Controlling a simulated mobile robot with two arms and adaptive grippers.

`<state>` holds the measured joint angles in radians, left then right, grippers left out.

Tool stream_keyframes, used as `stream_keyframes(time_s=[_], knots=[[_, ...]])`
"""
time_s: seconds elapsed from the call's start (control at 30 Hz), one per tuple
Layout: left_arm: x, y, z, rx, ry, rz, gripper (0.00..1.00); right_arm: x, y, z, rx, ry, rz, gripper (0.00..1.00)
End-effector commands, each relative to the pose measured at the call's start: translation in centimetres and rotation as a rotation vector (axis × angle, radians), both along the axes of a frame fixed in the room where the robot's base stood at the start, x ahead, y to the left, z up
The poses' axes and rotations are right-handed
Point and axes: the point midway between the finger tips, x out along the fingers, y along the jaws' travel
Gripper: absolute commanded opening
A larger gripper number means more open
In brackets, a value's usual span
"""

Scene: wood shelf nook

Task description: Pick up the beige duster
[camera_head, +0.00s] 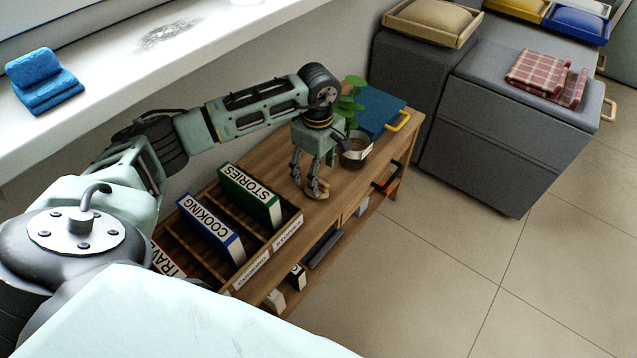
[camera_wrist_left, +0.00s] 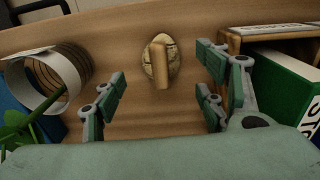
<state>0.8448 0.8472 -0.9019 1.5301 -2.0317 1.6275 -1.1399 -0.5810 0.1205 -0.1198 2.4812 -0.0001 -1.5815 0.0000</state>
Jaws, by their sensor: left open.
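The beige duster (camera_wrist_left: 161,62) lies on the wooden shelf top (camera_wrist_left: 190,20). In the left wrist view it has an oval speckled base and a light brown handle pointing toward the camera. In the head view the duster (camera_head: 318,191) shows only partly under my left gripper (camera_head: 307,190). My left gripper also shows in the left wrist view (camera_wrist_left: 158,105). It is open, with one finger pair on each side of the duster and a gap to it on both sides. My right gripper is in neither view.
A potted plant (camera_head: 356,150) and a blue book-like object (camera_head: 381,110) stand beyond the gripper. Green STORIES (camera_head: 250,193) and blue COOKING (camera_head: 212,228) binders sit in a wooden rack on the near side. Grey cabinets (camera_head: 515,115) stand at the right. The tiled floor is clear.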

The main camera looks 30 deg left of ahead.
Motion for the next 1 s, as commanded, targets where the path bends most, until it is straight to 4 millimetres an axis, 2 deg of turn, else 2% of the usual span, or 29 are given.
stream_keyframes(time_s=[0.2,0.3,0.57,1.0], knots=[[-0.2,-0.3,-3.3,-0.003,0.002,0.002,0.66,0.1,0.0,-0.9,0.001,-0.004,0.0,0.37],[-0.2,-0.3,-4.5,-0.003,0.002,0.002,0.66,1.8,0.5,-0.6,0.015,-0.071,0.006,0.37],[-0.1,-0.2,-4.8,-0.002,-0.001,0.001,0.66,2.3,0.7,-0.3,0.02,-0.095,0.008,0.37],[-0.1,-0.2,-4.7,-0.002,0.0,0.002,0.27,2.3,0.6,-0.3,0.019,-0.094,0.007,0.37]])
